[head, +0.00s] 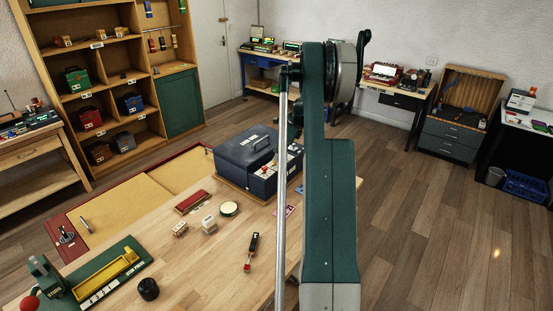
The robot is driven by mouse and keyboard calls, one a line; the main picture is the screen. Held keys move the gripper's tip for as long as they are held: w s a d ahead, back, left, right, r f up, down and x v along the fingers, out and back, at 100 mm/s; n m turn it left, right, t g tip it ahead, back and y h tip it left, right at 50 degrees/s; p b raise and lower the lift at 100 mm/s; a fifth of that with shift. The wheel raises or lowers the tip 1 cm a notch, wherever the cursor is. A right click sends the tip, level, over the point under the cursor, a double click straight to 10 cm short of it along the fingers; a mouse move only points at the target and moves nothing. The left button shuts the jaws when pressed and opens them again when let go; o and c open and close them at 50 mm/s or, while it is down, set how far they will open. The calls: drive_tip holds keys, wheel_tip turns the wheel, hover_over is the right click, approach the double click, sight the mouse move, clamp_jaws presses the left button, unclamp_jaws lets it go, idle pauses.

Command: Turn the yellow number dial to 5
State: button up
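I cannot make out a yellow number dial with readable numbers in the head view. A small round piece with a pale cream-yellow top and dark rim (229,208) lies on the wooden table (195,265); I cannot tell whether it is a dial. My own green arm stands upright right of centre and covers part of the table's right side. I cannot see my gripper's fingers in this view.
A dark blue box (245,152) stands at the table's back. A green press with a yellow tray (105,272), a black knob (148,289), small blocks (209,224) and a red-handled tool (251,252) lie nearer. Open wooden floor (430,220) is at right.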

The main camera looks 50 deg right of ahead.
drive_tip(key=shift+x, duration=1.45)
drive_tip(key=shift+c, duration=0.2)
drive_tip(key=c, duration=0.8)
